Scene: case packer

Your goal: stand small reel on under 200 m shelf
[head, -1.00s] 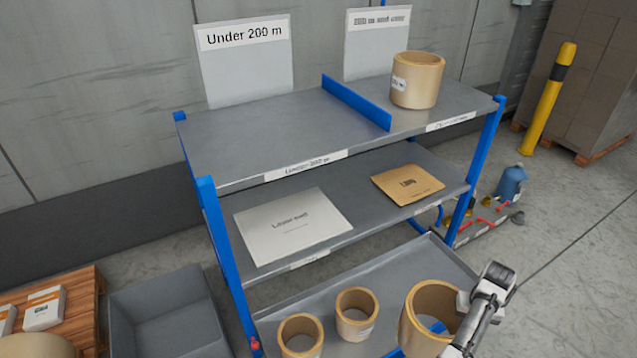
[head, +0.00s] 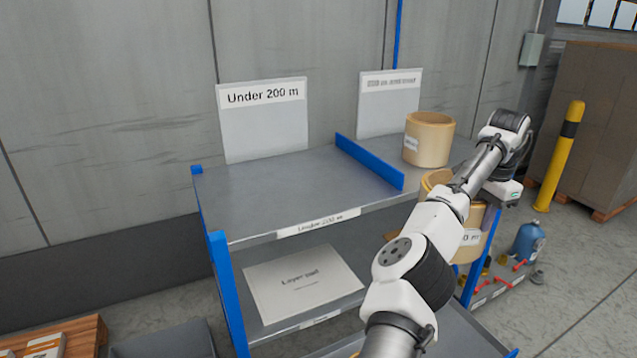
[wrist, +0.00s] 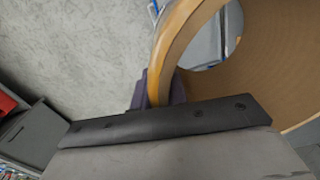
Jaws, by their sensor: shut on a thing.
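My gripper (wrist: 160,92) is shut on the wall of a large tan reel (head: 468,252), which also fills the upper right of the wrist view (wrist: 270,85). The held reel hangs in front of the rack's right end, partly behind my arm; part of its label, ending in "m", shows. The "Under 200 m" shelf (head: 275,195) is the left part of the top deck, bare, beneath its sign (head: 263,120).
A blue divider (head: 369,162) splits the top deck. Another tan reel (head: 428,142) stands right of it. A layer pad (head: 303,283) lies on the middle shelf. A yellow post (head: 560,155) and stacked boxes (head: 600,120) stand at right.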

